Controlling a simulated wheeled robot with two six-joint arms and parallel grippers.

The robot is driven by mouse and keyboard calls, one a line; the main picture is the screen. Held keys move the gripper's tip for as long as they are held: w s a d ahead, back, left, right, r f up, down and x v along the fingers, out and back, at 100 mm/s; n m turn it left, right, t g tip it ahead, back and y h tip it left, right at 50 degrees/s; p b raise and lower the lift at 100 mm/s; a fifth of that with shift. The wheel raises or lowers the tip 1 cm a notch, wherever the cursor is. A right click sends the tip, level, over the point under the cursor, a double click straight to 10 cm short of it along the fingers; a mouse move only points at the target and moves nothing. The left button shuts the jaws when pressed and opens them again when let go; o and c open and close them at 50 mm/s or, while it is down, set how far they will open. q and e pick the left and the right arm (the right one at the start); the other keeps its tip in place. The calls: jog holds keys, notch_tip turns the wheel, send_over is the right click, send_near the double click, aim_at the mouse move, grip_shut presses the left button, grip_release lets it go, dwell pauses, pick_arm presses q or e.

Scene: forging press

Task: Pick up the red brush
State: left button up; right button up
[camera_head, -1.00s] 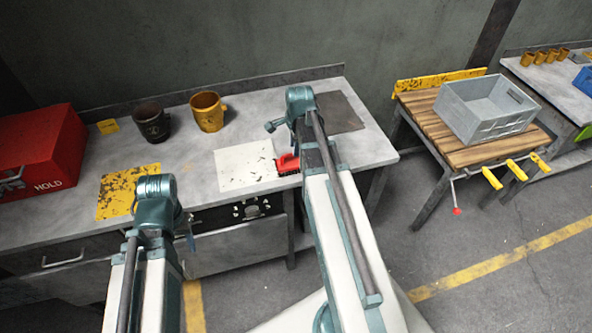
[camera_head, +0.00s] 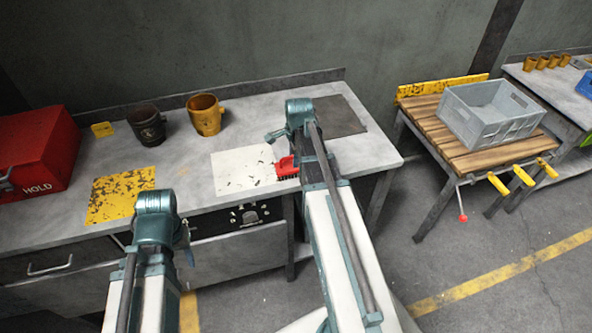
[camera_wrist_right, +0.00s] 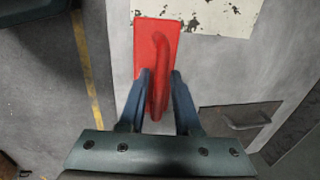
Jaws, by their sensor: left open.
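The red brush (camera_head: 287,168) has a flat red body and dark bristles. It lies at the right edge of a white, paint-flecked sheet (camera_head: 236,173) on the grey workbench. In the right wrist view the brush (camera_wrist_right: 157,40) shows its red block and raised handle. My right gripper (camera_wrist_right: 160,82) has its two blue fingers on either side of the handle; whether they press on it I cannot tell. In the head view my right arm hides its own fingers. My left gripper (camera_head: 187,246) is open and empty in front of the bench, mostly hidden by its wrist.
A black mug (camera_head: 147,126) and a yellow mug (camera_head: 205,115) stand at the back of the bench. A red toolbox (camera_head: 37,152) is at the left, near a worn yellow sheet (camera_head: 121,193). A grey crate (camera_head: 490,118) rests on a wooden table to the right.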

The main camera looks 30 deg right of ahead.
grip_shut()
dwell(1.4)
